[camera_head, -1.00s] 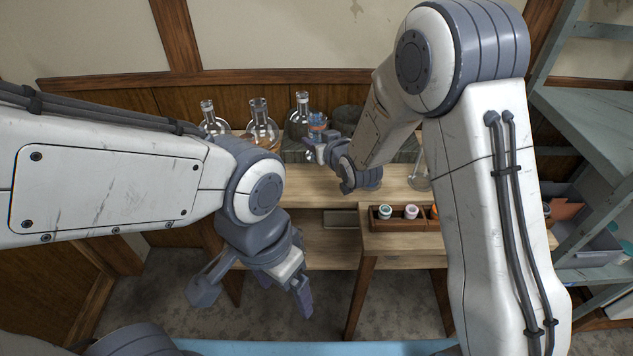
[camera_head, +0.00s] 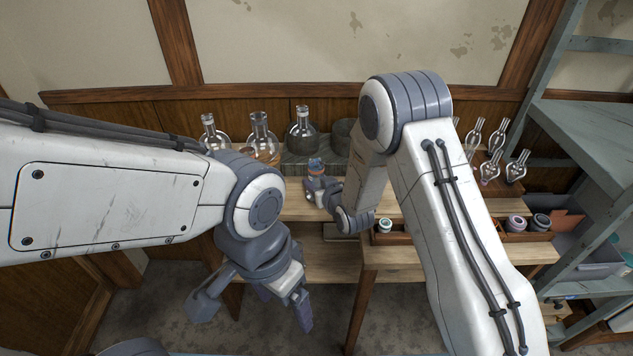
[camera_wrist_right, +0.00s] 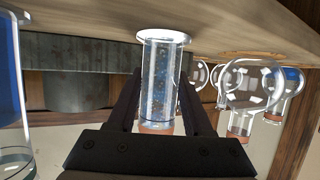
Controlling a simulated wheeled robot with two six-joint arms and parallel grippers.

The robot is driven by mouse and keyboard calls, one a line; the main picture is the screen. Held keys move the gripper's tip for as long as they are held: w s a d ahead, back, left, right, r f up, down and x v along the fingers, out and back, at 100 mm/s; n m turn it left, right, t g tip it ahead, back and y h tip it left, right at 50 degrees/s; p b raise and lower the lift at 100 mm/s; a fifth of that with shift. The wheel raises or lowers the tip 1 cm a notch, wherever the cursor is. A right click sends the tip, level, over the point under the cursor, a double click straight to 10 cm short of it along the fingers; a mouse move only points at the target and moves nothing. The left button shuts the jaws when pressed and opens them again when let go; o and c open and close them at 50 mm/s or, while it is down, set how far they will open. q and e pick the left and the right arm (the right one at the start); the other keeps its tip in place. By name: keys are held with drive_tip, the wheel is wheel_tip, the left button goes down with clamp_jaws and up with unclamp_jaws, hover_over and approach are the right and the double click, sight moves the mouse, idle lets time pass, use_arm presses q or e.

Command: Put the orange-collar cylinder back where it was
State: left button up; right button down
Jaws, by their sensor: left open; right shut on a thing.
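The orange-collar cylinder (camera_wrist_right: 160,80) is clear glass with a pale wide foot and an orange collar. In the right wrist view, which looks upside down, it lies between my right fingers, its foot close to a wooden surface. I cannot tell whether the foot touches it. In the head view, the cylinder (camera_head: 315,166) shows small above my right gripper (camera_head: 320,190), which is shut on it over the bench, in front of the grey block. My left gripper (camera_head: 288,302) is open and empty, low in front of the bench.
Round flasks (camera_head: 262,138) stand at the back left of the bench, by a grey block (camera_head: 300,160) and dark round mantles (camera_head: 343,134). Several glass bulbs (camera_head: 498,137) stand at the right. A wooden tray (camera_head: 400,239) holds small rings. A blue-filled vessel (camera_wrist_right: 10,80) shows at the wrist view's left edge.

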drive_tip(key=shift+f, duration=0.2)
drive_tip(key=shift+c, duration=1.6)
unclamp_jaws()
drive_tip(key=shift+r, duration=0.1)
drive_tip(key=shift+r, duration=0.2)
drive_tip(key=s+d+r+n+g+h, duration=0.1)
drive_tip(key=s+r+g, duration=0.3)
drive_tip(key=s, duration=0.9)
drive_tip(key=s+d+r+n+g+h, duration=0.1)
drive_tip(key=s+r+g, duration=0.3)
drive_tip(key=s, duration=0.9)
drive_tip(key=s+d+r+n+g+h+b, duration=0.1)
drive_tip(key=s+r+g, duration=0.3)
drive_tip(key=s, duration=1)
drive_tip(key=shift+d+g+h, duration=0.3)
drive_tip(key=shift+d+h, duration=0.2)
drive_tip(key=shift+d, duration=0.4)
drive_tip(key=shift+r, duration=0.15)
